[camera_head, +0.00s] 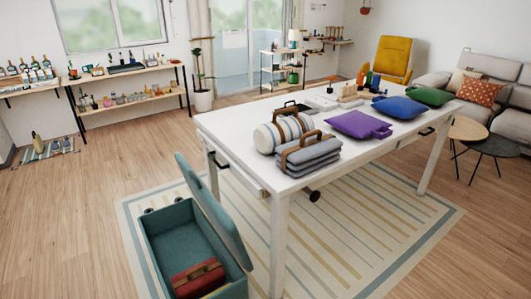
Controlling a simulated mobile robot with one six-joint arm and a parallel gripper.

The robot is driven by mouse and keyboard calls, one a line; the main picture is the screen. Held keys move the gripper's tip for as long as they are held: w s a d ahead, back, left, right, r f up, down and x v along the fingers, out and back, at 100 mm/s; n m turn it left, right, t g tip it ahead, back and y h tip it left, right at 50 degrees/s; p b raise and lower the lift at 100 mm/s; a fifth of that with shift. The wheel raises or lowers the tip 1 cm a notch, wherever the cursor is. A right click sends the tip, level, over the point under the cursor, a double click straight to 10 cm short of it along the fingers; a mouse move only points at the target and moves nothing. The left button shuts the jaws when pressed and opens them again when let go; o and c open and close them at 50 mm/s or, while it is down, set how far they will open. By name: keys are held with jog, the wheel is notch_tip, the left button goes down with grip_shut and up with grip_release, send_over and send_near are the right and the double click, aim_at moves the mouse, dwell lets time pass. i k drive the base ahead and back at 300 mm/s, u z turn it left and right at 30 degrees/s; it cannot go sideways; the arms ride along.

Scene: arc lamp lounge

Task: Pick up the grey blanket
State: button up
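The grey blanket (312,158) is folded in a stack with a brown strap handle on top. It lies on the near left corner area of the white table (228,125). A rolled striped blanket (268,139) with a brown handle lies just behind and left of it. A purple cushion-like bundle (355,124) lies to its right. My gripper is not in view.
A teal chest (161,225) stands open on the floor before the table, a red bundle (197,278) inside. Blue (399,106) and green (429,96) bundles lie farther right on the table. Wood floor at left is mostly clear. Side tables (496,146) and a sofa stand right.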

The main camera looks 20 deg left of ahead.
aim_at(316, 148)
jog(key=u, duration=0.2)
jog(key=k, duration=0.35)
jog(key=u, duration=2.05)
jog(key=k, duration=0.7)
jog(key=z, duration=0.5)
jog(key=i, duration=1.6)
jog(key=u, duration=0.2)
